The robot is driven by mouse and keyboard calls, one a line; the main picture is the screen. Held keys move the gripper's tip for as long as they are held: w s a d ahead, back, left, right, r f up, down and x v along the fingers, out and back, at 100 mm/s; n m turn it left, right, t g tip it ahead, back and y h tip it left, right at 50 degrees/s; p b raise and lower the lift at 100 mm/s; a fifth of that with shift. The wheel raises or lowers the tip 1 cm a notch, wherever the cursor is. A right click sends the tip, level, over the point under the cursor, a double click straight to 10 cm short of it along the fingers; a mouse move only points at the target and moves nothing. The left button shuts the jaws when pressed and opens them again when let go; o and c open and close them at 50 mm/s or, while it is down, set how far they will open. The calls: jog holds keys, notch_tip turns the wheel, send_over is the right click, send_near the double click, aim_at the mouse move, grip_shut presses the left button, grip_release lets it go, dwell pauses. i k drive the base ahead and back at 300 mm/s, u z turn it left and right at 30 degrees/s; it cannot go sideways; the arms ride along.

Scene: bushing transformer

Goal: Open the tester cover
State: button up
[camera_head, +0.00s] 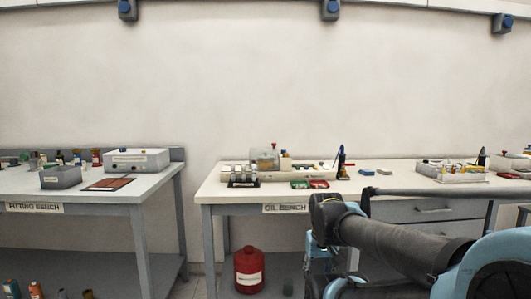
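The tester appears to be the cream unit (236,170) at the back left of the oil bench (340,196). A clear, rounded cover (261,158) with a small red knob on top sits on it and looks closed, though it is small in view. My arm reaches in from the lower right, in front of the bench and well short of the tester. Its black and blue links bend downward near the middle of the view. I cannot make out my gripper's fingers; they are not in view.
Small cups on a dark tray (243,181), a green tray (300,185) and a red tray (319,184) lie before the tester. A dark upright tool (341,163) stands right of it. A red can (249,269) is below. The fitting bench (100,196) stands left, across a gap.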

aim_at(264, 155)
jog(key=k, duration=1.3)
jog(key=u, duration=0.35)
jog(key=i, duration=1.8)
jog(key=z, duration=0.35)
